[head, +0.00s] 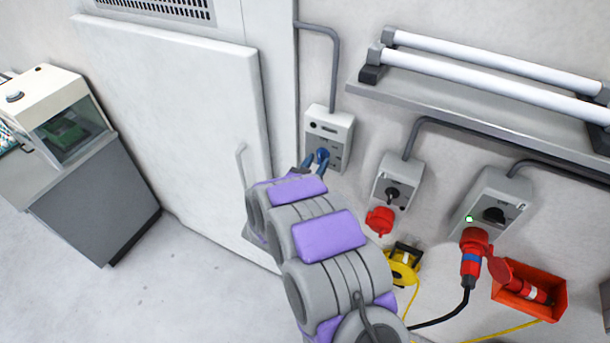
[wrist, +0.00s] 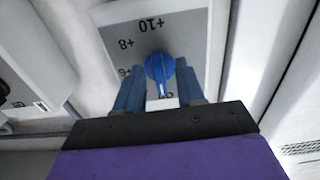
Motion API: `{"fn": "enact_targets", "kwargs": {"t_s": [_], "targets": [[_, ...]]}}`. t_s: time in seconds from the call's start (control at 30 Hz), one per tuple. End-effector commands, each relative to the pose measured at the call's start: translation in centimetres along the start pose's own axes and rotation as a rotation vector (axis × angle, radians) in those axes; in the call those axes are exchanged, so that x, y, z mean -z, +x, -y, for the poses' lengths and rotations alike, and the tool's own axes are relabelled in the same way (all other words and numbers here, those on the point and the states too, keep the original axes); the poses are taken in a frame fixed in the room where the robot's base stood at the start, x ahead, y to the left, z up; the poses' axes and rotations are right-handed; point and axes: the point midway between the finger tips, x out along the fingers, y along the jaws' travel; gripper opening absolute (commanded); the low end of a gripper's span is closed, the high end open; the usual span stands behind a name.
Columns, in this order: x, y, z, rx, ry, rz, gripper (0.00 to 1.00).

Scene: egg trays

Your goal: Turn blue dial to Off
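The blue dial (wrist: 160,68) is on a grey plate in the wrist view, with the marks +10, +8 and part of a +6 showing, upside down. A light line on the dial points toward my gripper's base. My gripper (wrist: 158,80) is open, one blue finger on each side of the dial. Small gaps seem to show, but I cannot tell if a finger touches it. In the head view the dial (head: 322,155) is on the grey wall box (head: 342,128), with my gripper (head: 314,164) in front of it. The Off mark cannot be made out.
To the right are a grey box (head: 405,172) with a black switch and red socket, and another switch box (head: 510,190) with a red plug (head: 472,255). A shelf (head: 490,92) with white tubes is above. A white door (head: 170,100) is left.

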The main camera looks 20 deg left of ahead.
Motion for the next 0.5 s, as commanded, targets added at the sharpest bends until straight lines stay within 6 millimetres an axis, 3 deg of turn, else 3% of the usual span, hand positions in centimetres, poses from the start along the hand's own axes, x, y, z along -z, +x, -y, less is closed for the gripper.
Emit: {"fn": "enact_targets", "kwargs": {"t_s": [0.17, 0.5], "targets": [[-0.3, -2.5, 0.2, 0.005, -0.003, 0.005, 0.38], [-0.5, -10.0, 0.6, 0.005, -0.004, 0.004, 0.38]]}}
